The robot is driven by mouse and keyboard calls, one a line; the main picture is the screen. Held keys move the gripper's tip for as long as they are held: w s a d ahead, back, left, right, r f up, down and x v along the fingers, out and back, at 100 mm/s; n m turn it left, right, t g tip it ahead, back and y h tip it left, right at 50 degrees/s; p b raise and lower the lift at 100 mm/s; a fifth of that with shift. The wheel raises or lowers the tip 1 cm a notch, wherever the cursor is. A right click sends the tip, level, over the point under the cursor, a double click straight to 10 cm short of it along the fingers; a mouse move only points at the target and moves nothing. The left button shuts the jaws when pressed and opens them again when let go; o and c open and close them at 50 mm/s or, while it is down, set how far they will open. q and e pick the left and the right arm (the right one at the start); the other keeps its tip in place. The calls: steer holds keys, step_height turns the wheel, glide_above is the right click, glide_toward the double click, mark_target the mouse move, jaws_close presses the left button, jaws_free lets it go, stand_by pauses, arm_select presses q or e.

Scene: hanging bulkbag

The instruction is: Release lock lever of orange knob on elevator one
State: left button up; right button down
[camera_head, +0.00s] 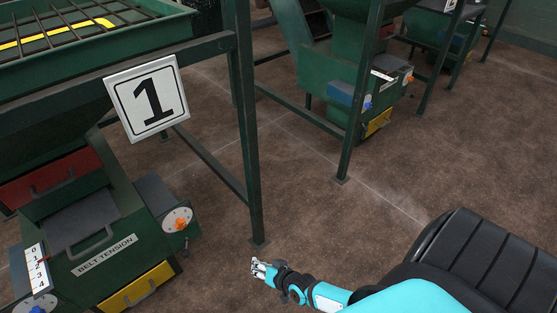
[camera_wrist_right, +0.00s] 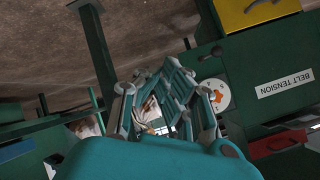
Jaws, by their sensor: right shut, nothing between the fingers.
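The orange knob (camera_head: 181,223) sits on a round white dial plate on the side box of the green machine (camera_head: 105,240) marked 1. In the right wrist view the orange knob (camera_wrist_right: 207,112) shows just right of the fingers, partly covered by them. My left gripper is not in view.
A green post (camera_head: 247,150) stands between the machine and open floor. The number 1 sign (camera_head: 147,97) hangs on the frame. A yellow panel (camera_head: 137,289) and numbered scale (camera_head: 37,270) are on the machine. A second machine (camera_head: 345,95) stands behind. Brown floor (camera_head: 310,215) is clear.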

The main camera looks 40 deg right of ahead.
steer(key=s+r+n+g+p, duration=0.2)
steer(key=s+r+g+p, duration=0.1)
steer(key=s+p, duration=0.7)
steer(key=shift+n+p, duration=0.4)
